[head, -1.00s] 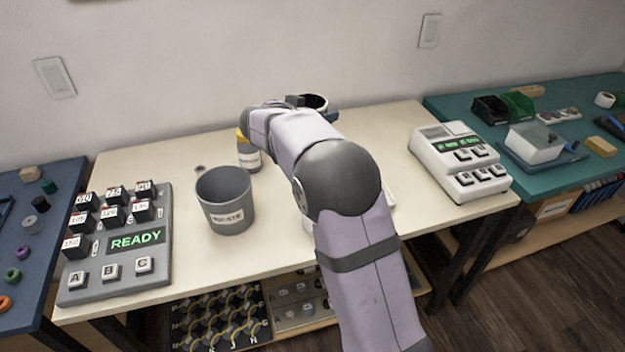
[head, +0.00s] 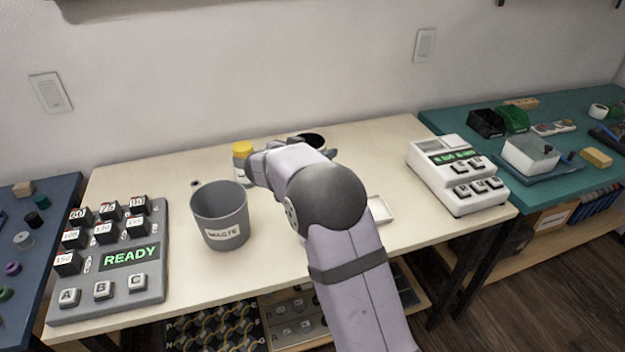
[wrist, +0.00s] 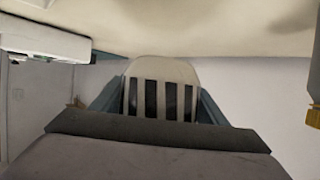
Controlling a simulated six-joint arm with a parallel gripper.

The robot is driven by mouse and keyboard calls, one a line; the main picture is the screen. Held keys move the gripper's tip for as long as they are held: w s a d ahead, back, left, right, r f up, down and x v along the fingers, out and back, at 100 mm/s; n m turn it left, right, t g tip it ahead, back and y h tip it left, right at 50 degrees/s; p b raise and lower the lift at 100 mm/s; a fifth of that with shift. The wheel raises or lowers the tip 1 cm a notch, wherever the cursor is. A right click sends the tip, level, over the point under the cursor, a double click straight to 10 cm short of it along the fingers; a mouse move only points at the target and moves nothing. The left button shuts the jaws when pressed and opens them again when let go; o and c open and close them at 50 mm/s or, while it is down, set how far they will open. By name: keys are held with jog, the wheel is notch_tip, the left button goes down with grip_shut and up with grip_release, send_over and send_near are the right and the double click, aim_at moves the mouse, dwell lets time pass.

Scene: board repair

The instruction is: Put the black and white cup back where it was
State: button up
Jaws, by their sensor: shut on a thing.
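The black and white cup (wrist: 161,88) shows its striped side in the wrist view, between the blue fingers of my gripper (wrist: 160,104). My gripper is shut on it. In the head view the cup's dark open top (head: 313,139) shows just behind my wrist, at the back middle of the cream table (head: 130,180). My arm hides the rest of the cup there. I cannot tell whether its base touches the table.
A grey waste bin (head: 220,217) and a yellow-capped jar (head: 242,155) stand left of my arm. A keypad board reading READY (head: 125,255) is at the left, a white keyed device (head: 457,175) at the right. A white tray (head: 380,209) lies partly behind my arm.

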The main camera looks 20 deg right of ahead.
jog(key=shift+f+b, duration=0.95)
jog(key=shift+f, duration=2.95)
jog(key=shift+f, duration=0.15)
jog(key=o, duration=1.4)
jog(key=shift+r, duration=0.2)
jog(key=shift+p+v, duration=0.4)
jog(key=shift+v, duration=3.35)
